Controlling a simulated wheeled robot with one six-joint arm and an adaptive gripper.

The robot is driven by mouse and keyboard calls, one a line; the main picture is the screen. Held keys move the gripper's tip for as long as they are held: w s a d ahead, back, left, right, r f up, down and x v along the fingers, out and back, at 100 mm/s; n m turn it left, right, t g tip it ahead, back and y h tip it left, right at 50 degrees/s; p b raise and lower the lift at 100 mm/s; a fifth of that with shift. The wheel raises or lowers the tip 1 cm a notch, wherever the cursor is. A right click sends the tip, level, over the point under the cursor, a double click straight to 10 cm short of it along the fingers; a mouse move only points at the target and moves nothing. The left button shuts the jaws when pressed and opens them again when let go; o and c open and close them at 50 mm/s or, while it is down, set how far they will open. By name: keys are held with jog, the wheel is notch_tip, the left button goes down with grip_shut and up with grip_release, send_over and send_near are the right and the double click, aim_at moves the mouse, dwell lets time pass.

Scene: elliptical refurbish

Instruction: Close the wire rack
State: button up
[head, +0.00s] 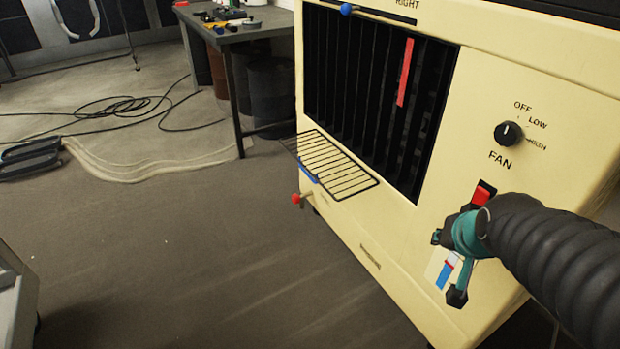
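The wire rack (345,172) is a black wire grid on the front of a cream heater cabinet (400,235). It is folded down and sticks out from below the dark grille opening. A blue strip (308,173) is on its outer left edge. My gripper (447,268), black and teal, is in front of the cabinet's lower right panel, to the right of the rack and apart from it. Its fingers are spread with nothing held between them. My dark ribbed arm comes in from the right and hides part of the panel.
A fan knob (508,133) and a red switch (483,192) are on the right panel. A red-tipped lever (298,198) sticks out below the rack. A blue-knobbed slider (346,9) is at the top.

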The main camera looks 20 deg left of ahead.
jog(key=w+a+f+t+y+b, duration=0.1)
jog(key=w+a+f+b, duration=0.1)
jog(key=w+a+f, duration=0.75)
jog(key=m+t+y+b, duration=0.45)
jog(key=t+y, duration=0.35)
jog(key=t, duration=0.2)
send_near(309, 175)
jog(key=shift+m, duration=0.45)
jog(key=x, duration=0.3)
jog(key=p+x, duration=0.1)
jog(key=x, duration=0.6)
jog(key=shift+f, duration=0.25)
grip_shut()
